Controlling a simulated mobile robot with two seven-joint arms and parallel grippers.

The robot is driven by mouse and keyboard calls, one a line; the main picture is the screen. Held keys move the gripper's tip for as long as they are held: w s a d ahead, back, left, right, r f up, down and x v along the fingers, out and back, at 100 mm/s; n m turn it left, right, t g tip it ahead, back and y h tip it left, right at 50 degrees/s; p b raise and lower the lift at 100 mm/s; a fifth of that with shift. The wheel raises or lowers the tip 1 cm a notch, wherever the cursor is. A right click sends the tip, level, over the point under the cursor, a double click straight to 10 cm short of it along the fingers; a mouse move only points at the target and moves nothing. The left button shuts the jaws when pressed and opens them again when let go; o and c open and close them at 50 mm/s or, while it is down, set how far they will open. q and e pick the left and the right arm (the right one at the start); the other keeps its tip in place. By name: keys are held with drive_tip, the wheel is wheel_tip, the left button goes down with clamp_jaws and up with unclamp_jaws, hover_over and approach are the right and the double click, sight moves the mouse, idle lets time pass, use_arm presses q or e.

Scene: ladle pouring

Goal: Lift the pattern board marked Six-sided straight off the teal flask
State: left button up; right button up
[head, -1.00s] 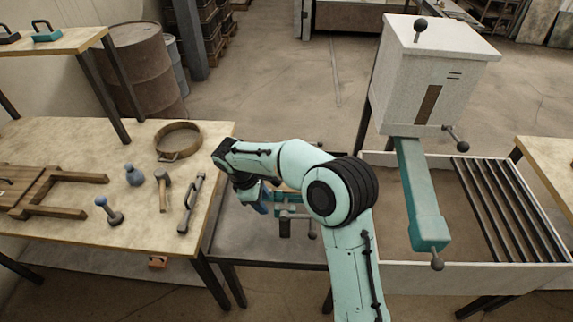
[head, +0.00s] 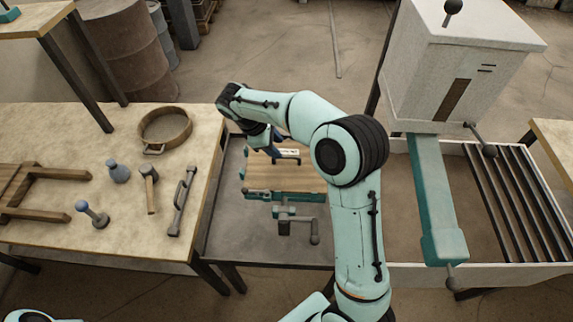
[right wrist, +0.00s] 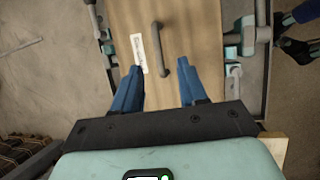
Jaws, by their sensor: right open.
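The pattern board (head: 285,178) is a flat wooden plate lying on the teal flask (head: 290,197). In the right wrist view the board (right wrist: 200,30) carries a dark bar handle (right wrist: 158,45) and a white label (right wrist: 137,53), whose writing is too small to read. My right gripper (right wrist: 159,67) is open and empty over the board, with the handle between its two blue fingers. In the head view the right gripper (head: 272,153) is partly hidden by its wrist. Blue and black parts at the right wrist view's upper right edge may be my left gripper (right wrist: 300,35).
A table at left holds a round sieve (head: 165,127), a mallet (head: 149,190), a bar tool (head: 181,200) and other tools. A white hopper (head: 455,60) with a teal chute (head: 437,190) stands at right, above a slatted sand bin (head: 520,200).

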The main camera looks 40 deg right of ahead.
sight(285, 157)
drive_tip(key=x, duration=0.2)
drive_tip(key=shift+w+d+f, duration=0.1)
drive_tip(key=shift+d+f, duration=0.05)
drive_tip(key=shift+f, duration=0.1)
drive_tip(key=x, duration=0.5)
drive_tip(key=shift+r, duration=0.2)
clamp_jaws()
